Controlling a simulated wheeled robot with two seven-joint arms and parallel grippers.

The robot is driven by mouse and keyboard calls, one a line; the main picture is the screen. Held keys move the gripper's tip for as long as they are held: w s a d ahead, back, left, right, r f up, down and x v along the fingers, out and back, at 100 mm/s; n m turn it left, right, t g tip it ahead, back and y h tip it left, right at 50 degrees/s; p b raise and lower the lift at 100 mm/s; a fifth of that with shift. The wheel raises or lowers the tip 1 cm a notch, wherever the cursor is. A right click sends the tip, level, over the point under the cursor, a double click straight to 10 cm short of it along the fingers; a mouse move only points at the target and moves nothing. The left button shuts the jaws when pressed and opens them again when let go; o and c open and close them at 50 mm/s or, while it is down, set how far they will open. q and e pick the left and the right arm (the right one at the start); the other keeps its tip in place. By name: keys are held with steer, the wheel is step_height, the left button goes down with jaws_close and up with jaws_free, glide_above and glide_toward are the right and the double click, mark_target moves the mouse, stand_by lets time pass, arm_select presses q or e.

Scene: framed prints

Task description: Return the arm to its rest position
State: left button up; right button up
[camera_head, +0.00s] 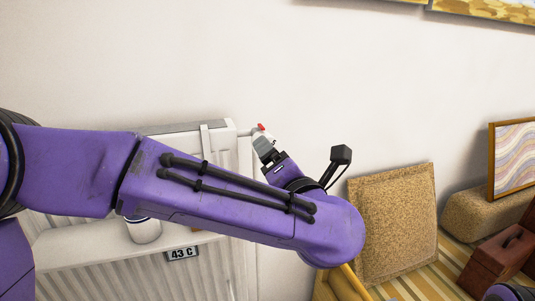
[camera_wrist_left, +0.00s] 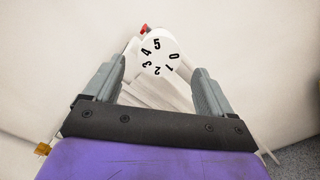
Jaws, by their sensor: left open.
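My left arm reaches in from the left across the head view. Its left gripper (camera_head: 265,147) is at the upper right corner of a white radiator (camera_head: 80,272). A white valve dial (camera_wrist_left: 159,58) with black numbers 0 to 5 faces the left wrist view, with a red mark (camera_wrist_left: 144,28) at its upper left edge. The red mark also shows in the head view (camera_head: 261,127), just beyond the fingertips. The left gripper (camera_wrist_left: 158,68) is open, one finger on each side of the dial, with gaps visible. The arm hides part of the radiator. My right gripper is not in view.
A white cup-like object (camera_head: 143,231) and a "43 C" display (camera_head: 183,254) are at the radiator's front. To the right are a corkboard-like panel (camera_head: 395,222), a brown box (camera_head: 495,262) and a framed print (camera_head: 513,158).

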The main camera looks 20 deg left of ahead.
arm_select(q)
steer(key=v, duration=0.3)
steer(key=shift+s+d, duration=0.15)
steer(key=shift+s, duration=0.15)
